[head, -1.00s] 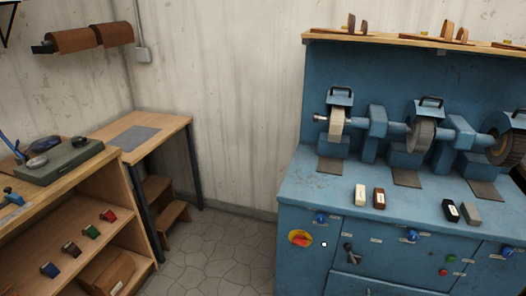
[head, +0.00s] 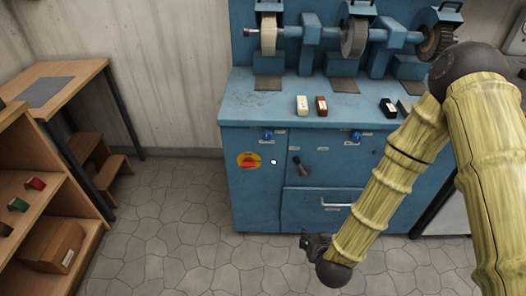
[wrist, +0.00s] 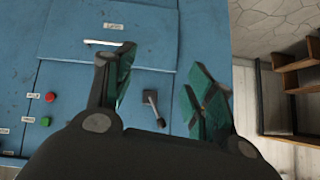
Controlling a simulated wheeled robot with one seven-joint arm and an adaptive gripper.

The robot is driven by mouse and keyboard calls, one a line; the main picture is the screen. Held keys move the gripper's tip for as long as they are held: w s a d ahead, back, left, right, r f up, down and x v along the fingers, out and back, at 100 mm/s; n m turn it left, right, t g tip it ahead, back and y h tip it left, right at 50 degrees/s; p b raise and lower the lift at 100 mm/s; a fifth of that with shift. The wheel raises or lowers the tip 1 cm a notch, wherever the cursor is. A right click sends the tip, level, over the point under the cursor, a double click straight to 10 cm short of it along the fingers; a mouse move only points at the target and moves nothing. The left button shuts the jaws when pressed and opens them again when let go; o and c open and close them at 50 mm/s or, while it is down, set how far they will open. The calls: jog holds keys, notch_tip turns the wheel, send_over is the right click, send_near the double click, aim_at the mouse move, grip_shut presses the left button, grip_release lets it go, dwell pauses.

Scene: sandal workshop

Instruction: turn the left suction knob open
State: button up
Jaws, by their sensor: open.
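The left suction knob (head: 267,135) is a small blue knob near the top left of the blue machine's front panel. A similar blue knob (head: 356,137) sits further right. My gripper (head: 314,243) hangs low in front of the machine, below and to the right of the left knob and apart from it. In the wrist view my gripper (wrist: 158,95) is open and empty, with green finger pads. A dark lever (wrist: 153,105) shows between the fingers, on the panel behind. I make out neither blue knob in the wrist view.
A red and yellow switch (head: 249,161) sits below the left knob. The drawer handle (head: 336,205) sticks out lower right. A shelf unit (head: 60,160) stands left; the tiled floor (head: 170,220) between is clear.

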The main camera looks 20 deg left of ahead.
jog(key=w+a+r+t+y+b, duration=0.1)
jog(key=w+a+r+t+b, duration=0.15)
jog(key=w+a, duration=0.2)
jog(key=w+a+r+t+b, duration=0.1)
jog(key=w+a+r+t, duration=0.1)
jog(key=w+a+r, duration=0.3)
jog(key=t+b, duration=0.3)
jog(key=t, duration=0.1)
send_near(267, 137)
jog(key=shift+m, duration=0.3)
jog(key=x, duration=0.8)
jog(key=shift+w+a+f+b, duration=0.15)
jog(key=shift+w+b, duration=0.15)
jog(key=c, duration=1)
